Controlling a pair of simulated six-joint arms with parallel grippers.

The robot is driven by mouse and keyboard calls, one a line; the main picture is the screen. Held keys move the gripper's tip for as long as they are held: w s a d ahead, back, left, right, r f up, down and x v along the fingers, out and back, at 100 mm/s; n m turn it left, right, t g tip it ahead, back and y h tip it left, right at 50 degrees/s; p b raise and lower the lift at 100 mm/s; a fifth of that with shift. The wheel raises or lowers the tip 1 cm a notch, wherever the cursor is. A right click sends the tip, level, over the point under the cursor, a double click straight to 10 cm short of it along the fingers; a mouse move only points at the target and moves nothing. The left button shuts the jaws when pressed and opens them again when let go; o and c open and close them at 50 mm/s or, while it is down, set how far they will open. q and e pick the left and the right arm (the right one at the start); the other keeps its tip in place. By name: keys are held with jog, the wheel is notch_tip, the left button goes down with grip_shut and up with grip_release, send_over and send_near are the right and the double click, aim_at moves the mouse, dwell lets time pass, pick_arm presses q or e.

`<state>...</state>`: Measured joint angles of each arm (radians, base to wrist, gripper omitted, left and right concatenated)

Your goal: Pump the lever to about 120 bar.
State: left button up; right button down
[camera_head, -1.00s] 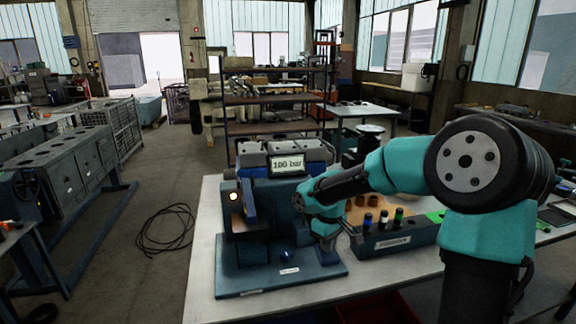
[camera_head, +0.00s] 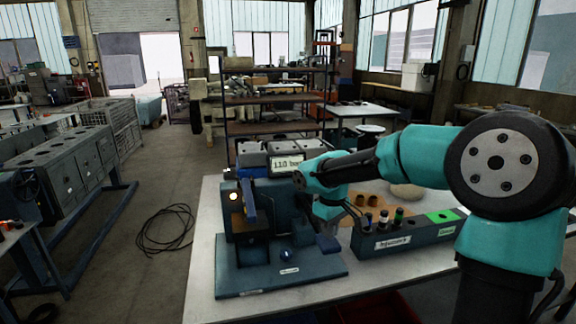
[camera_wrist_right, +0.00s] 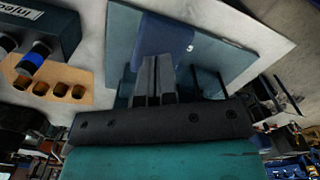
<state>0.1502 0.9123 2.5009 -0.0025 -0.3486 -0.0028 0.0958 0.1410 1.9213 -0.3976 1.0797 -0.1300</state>
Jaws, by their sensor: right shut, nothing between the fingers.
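The blue test stand (camera_head: 280,265) stands on the light table. Its display (camera_head: 287,163) reads about 110 bar, with its right end hidden by my arm. A blue lever pad (camera_head: 327,243) sticks out at the stand's right side; it also shows in the wrist view (camera_wrist_right: 165,35). My right gripper (camera_head: 330,228) is shut and empty, pointing down at the lever pad. In the wrist view its closed fingers (camera_wrist_right: 153,72) lie close behind the pad; I cannot tell whether they touch it. My left gripper is not in view.
A labelled blue tray (camera_head: 400,240) with several small capped bottles and a green patch stands right of the stand. A brown board (camera_wrist_right: 62,85) with several cups lies beside it. A lit button (camera_head: 234,196) is on the stand's left. The table's front left is clear.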

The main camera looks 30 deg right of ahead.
jog(key=shift+r, duration=0.3)
jog(key=shift+r, duration=2.05)
